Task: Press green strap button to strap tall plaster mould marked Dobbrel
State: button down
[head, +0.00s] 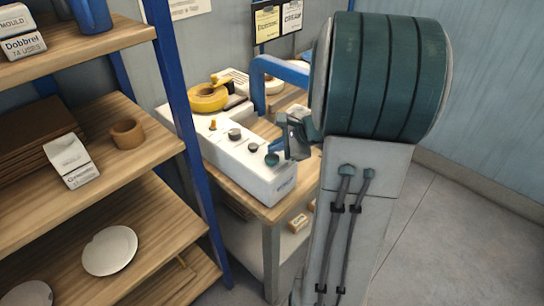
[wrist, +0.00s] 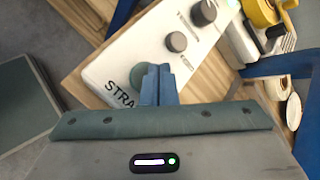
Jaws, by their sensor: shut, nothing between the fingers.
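The green button (head: 271,159) is a round dark green cap at the near end of a white control box (head: 240,165). In the wrist view the green button (wrist: 139,74) sits beside the lettering "STRA", partly hidden by my fingers. My gripper (wrist: 160,70) is shut and empty, its blue fingertips overlapping the button's right edge; contact cannot be told. In the head view my gripper (head: 283,148) is just above and right of the button. A white block marked "MOULD Dobbrel 74 USES" (head: 22,36) stands on the upper left shelf, partly cut off.
A blue arch (head: 262,85) stands on the wooden table behind the box, with a yellow tape dispenser (head: 208,98) near it. Grey knobs (wrist: 176,41) sit beside the button. A blue-posted shelf (head: 178,90) at left holds another labelled white block (head: 70,160) and round discs (head: 110,250).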

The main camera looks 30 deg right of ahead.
aim_at(276, 158)
jog(key=shift+f, duration=0.15)
jog(key=shift+f+b, duration=0.3)
jog(key=shift+b, duration=0.25)
jog(key=shift+f+b, duration=0.55)
jog(key=shift+b, duration=0.05)
dwell(0.7)
jog(key=shift+r, duration=0.15)
jog(key=shift+r+p, duration=0.75)
jog(key=shift+r, duration=0.1)
notch_tip(276, 158, up, 5)
jog(key=p, duration=0.4)
dwell(0.9)
